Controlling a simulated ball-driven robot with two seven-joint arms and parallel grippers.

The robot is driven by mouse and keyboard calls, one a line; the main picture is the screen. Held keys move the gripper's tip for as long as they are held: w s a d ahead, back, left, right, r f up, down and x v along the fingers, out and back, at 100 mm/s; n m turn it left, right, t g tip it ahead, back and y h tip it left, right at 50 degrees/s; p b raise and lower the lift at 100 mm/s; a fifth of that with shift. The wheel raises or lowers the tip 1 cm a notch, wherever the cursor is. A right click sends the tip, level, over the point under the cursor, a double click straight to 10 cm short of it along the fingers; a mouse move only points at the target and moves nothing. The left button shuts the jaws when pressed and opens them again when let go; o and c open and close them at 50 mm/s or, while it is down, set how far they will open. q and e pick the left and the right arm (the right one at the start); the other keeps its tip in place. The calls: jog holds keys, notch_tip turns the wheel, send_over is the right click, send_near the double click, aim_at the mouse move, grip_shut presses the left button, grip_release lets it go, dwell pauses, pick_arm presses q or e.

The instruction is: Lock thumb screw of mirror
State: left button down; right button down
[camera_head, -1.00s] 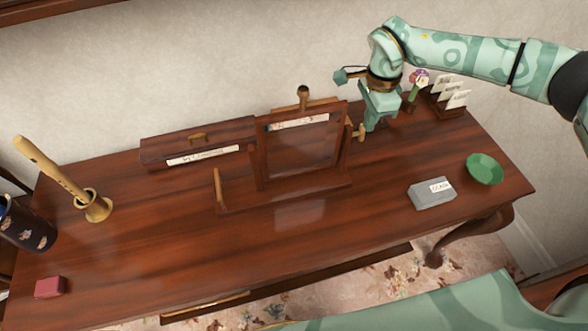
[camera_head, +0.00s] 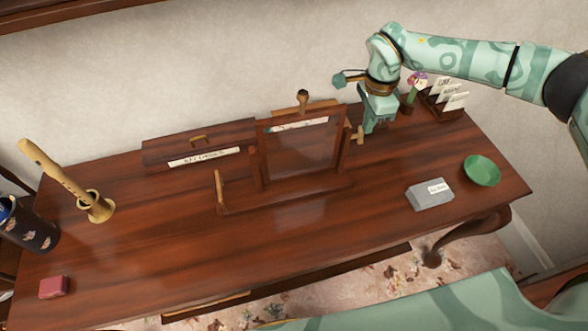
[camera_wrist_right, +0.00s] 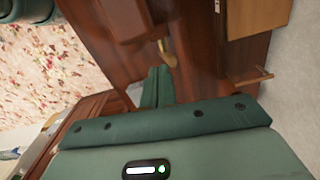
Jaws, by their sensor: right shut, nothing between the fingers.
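The mirror (camera_head: 300,148) stands in a dark wooden frame on the desk, facing the front. A pale wooden thumb screw (camera_head: 358,134) sticks out at the right side of its frame. My right gripper (camera_head: 372,124) is shut and empty just right of the thumb screw, pointing down. In the right wrist view its closed green fingers (camera_wrist_right: 157,86) point towards a small brass-coloured piece (camera_wrist_right: 166,52), probably the thumb screw. I cannot tell whether they touch. My left gripper is not in view.
A long wooden box (camera_head: 198,144) stands left of the mirror. A flower (camera_head: 415,85) and a letter rack (camera_head: 441,101) stand right of my gripper. A grey box (camera_head: 430,196) and a green bowl (camera_head: 482,171) lie at the right. The desk's front middle is clear.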

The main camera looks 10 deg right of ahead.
notch_tip(320, 180, up, 6)
jog(key=p, duration=0.4)
jog(key=shift+p, duration=0.35)
jog(key=shift+f, duration=0.1)
